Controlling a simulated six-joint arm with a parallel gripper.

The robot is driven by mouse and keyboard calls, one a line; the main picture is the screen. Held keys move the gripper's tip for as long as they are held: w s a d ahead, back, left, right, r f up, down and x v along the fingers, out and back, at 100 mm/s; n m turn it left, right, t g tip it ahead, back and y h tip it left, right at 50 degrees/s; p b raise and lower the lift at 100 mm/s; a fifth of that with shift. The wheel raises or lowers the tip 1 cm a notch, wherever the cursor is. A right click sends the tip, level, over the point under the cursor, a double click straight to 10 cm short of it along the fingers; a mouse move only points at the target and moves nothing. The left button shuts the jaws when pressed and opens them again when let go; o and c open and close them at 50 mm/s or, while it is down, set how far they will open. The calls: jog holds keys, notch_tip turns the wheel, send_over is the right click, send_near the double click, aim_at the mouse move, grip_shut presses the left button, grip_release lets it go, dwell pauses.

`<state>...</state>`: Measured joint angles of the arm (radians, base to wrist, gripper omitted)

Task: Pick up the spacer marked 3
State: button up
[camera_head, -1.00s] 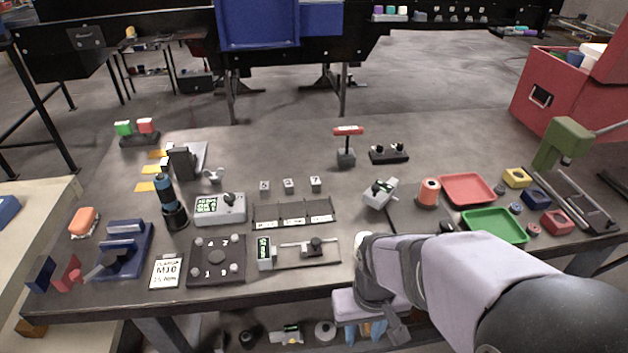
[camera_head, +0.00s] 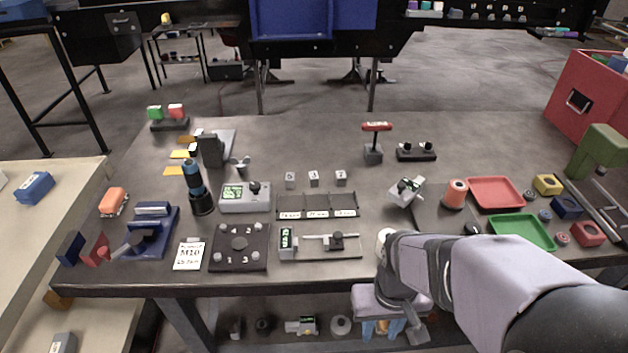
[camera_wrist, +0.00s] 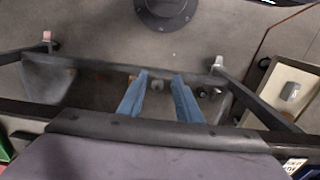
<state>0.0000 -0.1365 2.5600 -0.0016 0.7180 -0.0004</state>
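Three small pale grey cubes with dark marks stand in a row behind the dark three-section rack: a left cube (camera_head: 290,180), a middle cube (camera_head: 314,178) and a right cube (camera_head: 340,177). They look like the spacers. Their digits are too small to read surely, so I cannot tell which is marked 3. My gripper (camera_head: 382,328) hangs in front of the table's front edge, below the top and well apart from the cubes. In the wrist view its two blue fingers (camera_wrist: 161,78) are apart with nothing between them. No cube is seen in the wrist view.
The labelled rack (camera_head: 317,200) lies just in front of the cubes. A grey meter (camera_head: 245,198) is left of them, a red T-handled tool (camera_head: 375,143) behind right. A numbered plate (camera_head: 240,261) and slide gauge (camera_head: 330,255) lie nearer. Table behind the cubes is clear.

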dwell(0.3)
jog(key=shift+o, duration=1.4)
